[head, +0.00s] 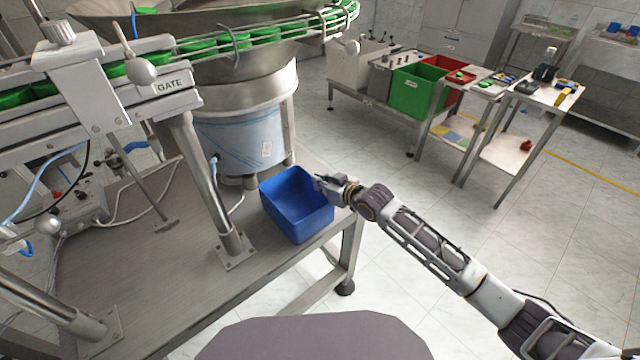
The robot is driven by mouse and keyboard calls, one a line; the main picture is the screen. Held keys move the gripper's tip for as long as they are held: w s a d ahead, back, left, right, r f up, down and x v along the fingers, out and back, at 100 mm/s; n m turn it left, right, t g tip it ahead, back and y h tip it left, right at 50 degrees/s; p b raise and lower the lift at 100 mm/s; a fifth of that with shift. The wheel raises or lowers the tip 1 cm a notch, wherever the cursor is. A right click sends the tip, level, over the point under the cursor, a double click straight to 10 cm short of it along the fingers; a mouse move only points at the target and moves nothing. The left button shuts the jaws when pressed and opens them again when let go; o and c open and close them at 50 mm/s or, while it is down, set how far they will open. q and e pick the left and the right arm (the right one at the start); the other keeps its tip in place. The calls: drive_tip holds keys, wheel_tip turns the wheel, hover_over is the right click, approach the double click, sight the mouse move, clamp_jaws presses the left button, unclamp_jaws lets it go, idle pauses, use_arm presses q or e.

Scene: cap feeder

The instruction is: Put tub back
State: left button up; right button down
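A blue open tub (296,208) is at the right end of the grey metal table, below the cap feeder's bowl. I see into it, and it looks empty. My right gripper (322,183) is at the tub's right rim, with its fingertips at the upper right wall. The fingers are small and partly merge with the rim, so I cannot tell whether they are closed on it. I cannot tell whether the tub rests on the table or is slightly raised. My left gripper does not show.
The feeder's metal leg (205,190) stands left of the tub, and the blue-wrapped drum (240,140) is behind it. The gate rail (165,85) with green caps runs above. Green (416,92) and red bins stand at the back right. The tiled floor between is clear.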

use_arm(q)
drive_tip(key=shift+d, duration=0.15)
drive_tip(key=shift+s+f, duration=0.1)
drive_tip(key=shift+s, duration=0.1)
use_arm(e)
drive_tip(key=c, duration=1.7)
unclamp_jaws()
drive_tip(key=shift+f, duration=0.1)
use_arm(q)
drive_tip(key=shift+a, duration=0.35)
use_arm(e)
drive_tip(key=shift+o, duration=0.3)
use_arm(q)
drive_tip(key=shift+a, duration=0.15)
